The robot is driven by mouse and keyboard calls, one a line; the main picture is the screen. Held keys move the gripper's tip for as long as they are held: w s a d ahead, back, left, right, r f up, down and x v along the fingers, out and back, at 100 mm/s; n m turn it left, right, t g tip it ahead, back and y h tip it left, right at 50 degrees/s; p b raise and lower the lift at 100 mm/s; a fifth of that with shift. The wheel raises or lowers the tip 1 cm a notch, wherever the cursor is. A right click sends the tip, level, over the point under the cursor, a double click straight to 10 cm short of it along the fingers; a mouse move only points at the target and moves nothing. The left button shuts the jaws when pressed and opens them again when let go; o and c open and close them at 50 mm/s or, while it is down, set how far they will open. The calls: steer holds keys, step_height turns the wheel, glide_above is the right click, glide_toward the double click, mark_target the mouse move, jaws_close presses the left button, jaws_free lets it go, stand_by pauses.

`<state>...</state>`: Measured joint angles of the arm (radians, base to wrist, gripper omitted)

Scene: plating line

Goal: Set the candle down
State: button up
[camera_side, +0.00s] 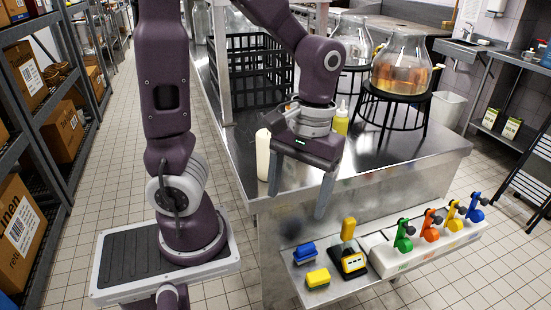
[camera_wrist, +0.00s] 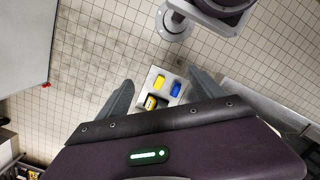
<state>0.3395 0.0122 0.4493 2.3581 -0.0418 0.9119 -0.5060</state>
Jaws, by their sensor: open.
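The candle (camera_side: 263,155) is a pale cream cylinder. It stands upright on the steel table (camera_side: 405,155), near its left front corner, in the side view. My gripper (camera_side: 298,203) is to the right of the candle, pointing down, with its fingers spread and nothing between them. The left finger appears close beside the candle; I cannot tell whether they touch. In the wrist view my gripper (camera_wrist: 161,83) is also open and empty, with floor and a low shelf beyond the fingers. The candle does not show there.
A black crate (camera_side: 258,75), a yellow bottle (camera_side: 341,120) and glass flasks (camera_side: 402,65) on black stands occupy the table. Its right front is clear.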

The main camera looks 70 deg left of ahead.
steer(key=s+d+r+m+t, duration=0.1)
steer(key=s+r+m+t, duration=0.3)
steer(key=r+m+t, duration=0.3)
steer(key=shift+v, duration=1.1)
steer(key=shift+w+d, duration=0.15)
steer(key=shift+d, duration=0.05)
